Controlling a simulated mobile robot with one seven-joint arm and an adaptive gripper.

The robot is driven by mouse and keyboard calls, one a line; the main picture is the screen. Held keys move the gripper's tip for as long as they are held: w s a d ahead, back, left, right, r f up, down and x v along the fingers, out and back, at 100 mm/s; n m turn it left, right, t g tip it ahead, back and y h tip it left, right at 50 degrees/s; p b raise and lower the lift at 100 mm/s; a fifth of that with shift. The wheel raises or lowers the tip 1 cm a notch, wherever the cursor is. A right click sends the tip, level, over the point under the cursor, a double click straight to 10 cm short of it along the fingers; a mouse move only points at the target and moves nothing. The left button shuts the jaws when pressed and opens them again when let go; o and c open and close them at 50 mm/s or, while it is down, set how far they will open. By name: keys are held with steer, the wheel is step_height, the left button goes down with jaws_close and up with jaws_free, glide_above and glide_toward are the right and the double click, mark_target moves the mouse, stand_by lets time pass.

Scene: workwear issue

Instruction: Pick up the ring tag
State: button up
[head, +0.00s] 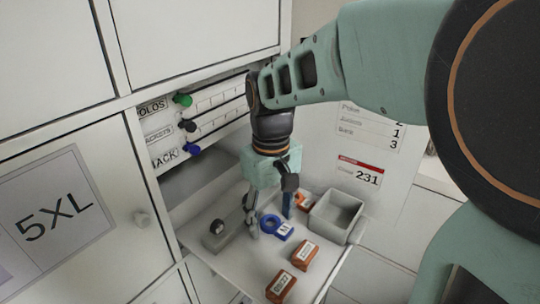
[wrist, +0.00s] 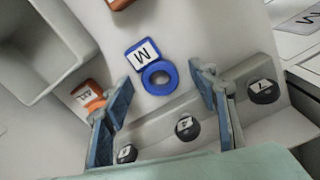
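The ring tag is a blue ring with a square blue tab and a white label reading "M". It lies on the pale tray surface in the head view (head: 284,232) and also shows in the wrist view (wrist: 142,52). My gripper (head: 270,220) points down over the tray with its fingers apart. In the wrist view my gripper (wrist: 163,82) has its blue-padded fingers on either side of the ring, with clear gaps and nothing held. Whether the fingertips are level with the ring is hard to tell.
A grey rail (wrist: 222,108) with black numbered discs runs beside the ring. Orange-brown labelled blocks (head: 305,251) lie nearby; one orange piece (wrist: 86,93) is close to a finger. An empty grey bin (head: 352,237) stands right. Cabinet doors (head: 85,190) rise left.

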steer(key=c, duration=0.8)
steer(key=shift+c, duration=0.2)
steer(key=shift+r, duration=0.1)
